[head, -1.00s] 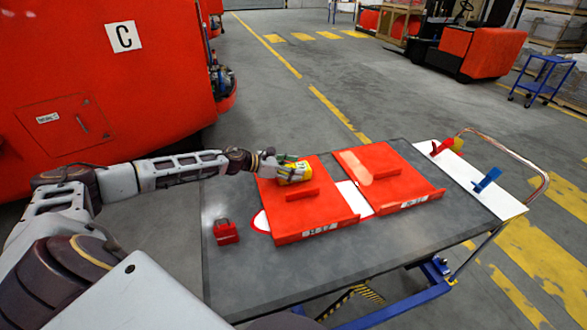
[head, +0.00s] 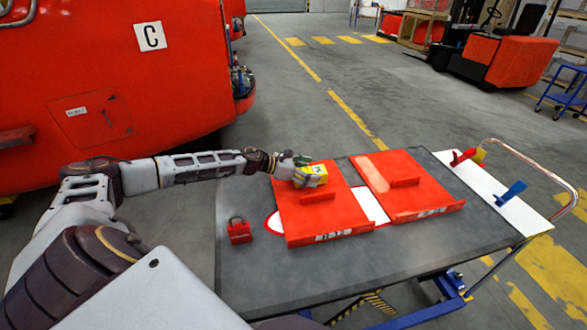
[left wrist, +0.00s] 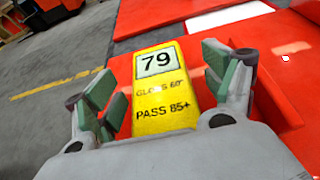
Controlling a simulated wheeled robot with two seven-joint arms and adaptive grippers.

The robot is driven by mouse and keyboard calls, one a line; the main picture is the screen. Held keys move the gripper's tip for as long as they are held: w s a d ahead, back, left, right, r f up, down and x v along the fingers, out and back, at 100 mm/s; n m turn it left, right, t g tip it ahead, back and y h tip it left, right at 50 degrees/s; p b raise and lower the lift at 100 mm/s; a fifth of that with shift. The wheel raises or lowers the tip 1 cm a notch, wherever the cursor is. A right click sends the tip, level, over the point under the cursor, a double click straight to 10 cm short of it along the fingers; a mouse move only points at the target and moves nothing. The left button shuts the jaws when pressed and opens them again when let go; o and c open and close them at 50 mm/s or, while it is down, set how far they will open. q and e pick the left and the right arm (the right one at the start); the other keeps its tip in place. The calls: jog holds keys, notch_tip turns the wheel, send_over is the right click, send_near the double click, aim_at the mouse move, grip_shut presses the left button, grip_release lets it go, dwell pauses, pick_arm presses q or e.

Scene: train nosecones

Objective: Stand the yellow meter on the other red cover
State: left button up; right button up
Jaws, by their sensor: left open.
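The yellow meter (head: 311,174), marked "79" and "PASS 85+" in the left wrist view (left wrist: 163,90), is on the left red cover (head: 340,216), near its back left part. My left gripper (head: 299,166) is at the meter, coming from the left. In the left wrist view its green-padded fingers (left wrist: 165,85) are apart on either side of the meter, with gaps visible. The other red cover (head: 381,179) lies to the right, with nothing standing on it. My right gripper is not in view.
Both covers lie on a grey cart top (head: 265,285). A red padlock (head: 239,231) sits at the left. A white board (head: 505,203) at the right holds red, yellow and blue clamp-like items. A red vehicle (head: 80,90) stands at the back left.

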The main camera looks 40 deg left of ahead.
aim_at(307, 171)
pick_arm(q)
jog(key=shift+a+r, duration=0.1)
jog(key=shift+b+v, duration=0.5)
jog(key=shift+v, duration=0.7)
jog(key=shift+b+v, duration=0.5)
jog(key=shift+v, duration=2.2)
jog(key=shift+s+a+r, duration=0.25)
jog(key=shift+s+a, duration=0.1)
jog(key=shift+s, duration=0.05)
jog(key=shift+p+v, duration=0.45)
jog(key=shift+v, duration=0.85)
jog(key=shift+s+a, duration=0.1)
